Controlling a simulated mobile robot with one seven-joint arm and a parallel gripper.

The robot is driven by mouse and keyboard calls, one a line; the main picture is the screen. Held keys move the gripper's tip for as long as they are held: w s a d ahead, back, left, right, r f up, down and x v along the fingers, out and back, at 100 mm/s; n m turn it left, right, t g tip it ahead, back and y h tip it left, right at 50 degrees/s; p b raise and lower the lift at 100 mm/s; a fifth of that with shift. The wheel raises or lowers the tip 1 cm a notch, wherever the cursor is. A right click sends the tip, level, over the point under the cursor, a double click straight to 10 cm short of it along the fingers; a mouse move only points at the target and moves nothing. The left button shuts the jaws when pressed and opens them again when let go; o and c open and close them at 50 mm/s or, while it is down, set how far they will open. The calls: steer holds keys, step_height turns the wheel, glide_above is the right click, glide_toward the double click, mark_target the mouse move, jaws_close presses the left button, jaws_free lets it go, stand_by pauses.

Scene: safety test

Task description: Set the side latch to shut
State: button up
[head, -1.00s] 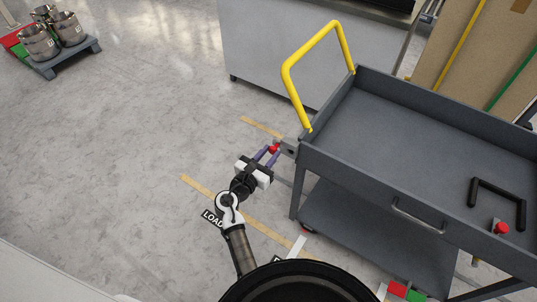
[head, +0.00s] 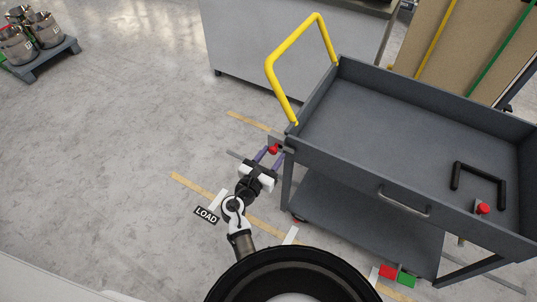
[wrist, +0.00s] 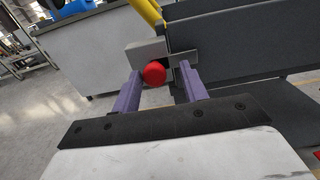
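The side latch has a red round knob (head: 273,149) beside a grey bracket at the near left corner of a dark grey cart (head: 360,165). In the wrist view the red knob (wrist: 154,73) stands in front of the light grey latch block (wrist: 146,50). My gripper (head: 268,155) is at the latch with its two purple fingers apart. In the wrist view my gripper (wrist: 158,88) has the knob between its fingertips, nearer the left finger, with space visible on the right. I cannot tell whether either finger touches the knob.
A yellow handle (head: 276,82) rises from the cart's left end, close above the latch. A black handle (head: 480,180) and a red button (head: 483,209) are on the cart's right side. A grey cabinet (head: 260,45) stands behind.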

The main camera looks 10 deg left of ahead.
steer(key=shift+o, duration=0.2)
steer(key=shift+a+r, duration=0.1)
steer(key=shift+r, duration=0.05)
steer(key=shift+r, duration=0.3)
step_height(320, 180, up, 19)
steer(key=p, duration=0.2)
